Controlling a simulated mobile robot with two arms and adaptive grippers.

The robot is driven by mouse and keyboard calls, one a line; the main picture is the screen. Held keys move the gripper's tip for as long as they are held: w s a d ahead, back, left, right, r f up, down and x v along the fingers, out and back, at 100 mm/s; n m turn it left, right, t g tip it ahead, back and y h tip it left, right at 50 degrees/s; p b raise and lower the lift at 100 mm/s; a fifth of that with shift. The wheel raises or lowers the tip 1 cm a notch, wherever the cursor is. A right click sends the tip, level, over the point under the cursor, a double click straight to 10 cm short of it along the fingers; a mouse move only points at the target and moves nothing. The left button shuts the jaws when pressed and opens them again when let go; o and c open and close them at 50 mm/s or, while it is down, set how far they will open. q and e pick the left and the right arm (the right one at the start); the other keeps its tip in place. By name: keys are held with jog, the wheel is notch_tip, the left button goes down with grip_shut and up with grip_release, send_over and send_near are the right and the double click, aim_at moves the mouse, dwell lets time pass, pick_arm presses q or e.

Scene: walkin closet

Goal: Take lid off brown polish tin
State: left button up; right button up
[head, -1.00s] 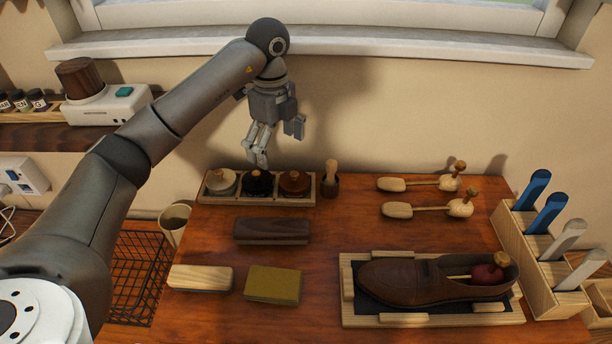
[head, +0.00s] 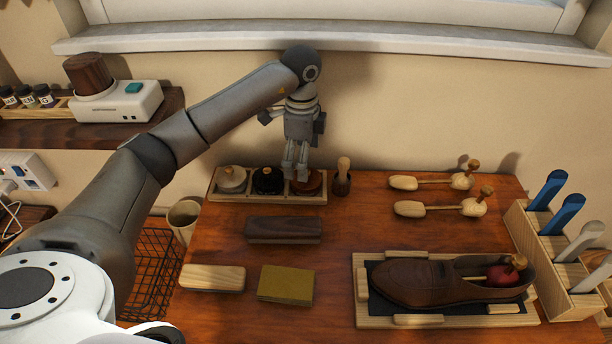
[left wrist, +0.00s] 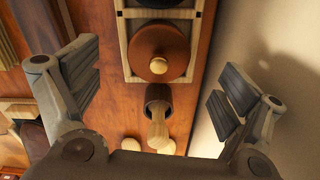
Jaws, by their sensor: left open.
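The brown polish tin (head: 313,184) sits in the right compartment of a wooden tray (head: 240,198) at the back of the table. Its lid is on, with a pale round knob (left wrist: 159,66) showing in the left wrist view. My left gripper (head: 296,174) points down above the tin and partly covers it in the head view. In the left wrist view the gripper (left wrist: 160,88) is wide open and empty, its fingers apart on either side, with the tin (left wrist: 172,42) lying toward the top between them. My right gripper is not in view.
A black tin (head: 267,181) and a pale tin (head: 231,179) share the tray. A small brush in a dark cup (head: 342,180) stands close on the right. The wall is just behind. A dark brush (head: 284,229) lies in front.

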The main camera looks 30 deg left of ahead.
pick_arm(q)
notch_tip(320, 180, down, 4)
jog(key=shift+d+f+p, duration=0.1)
jog(key=shift+f+p, duration=0.1)
jog(key=shift+p, duration=0.3)
jog(key=shift+c, duration=0.2)
jog(key=c, duration=0.9)
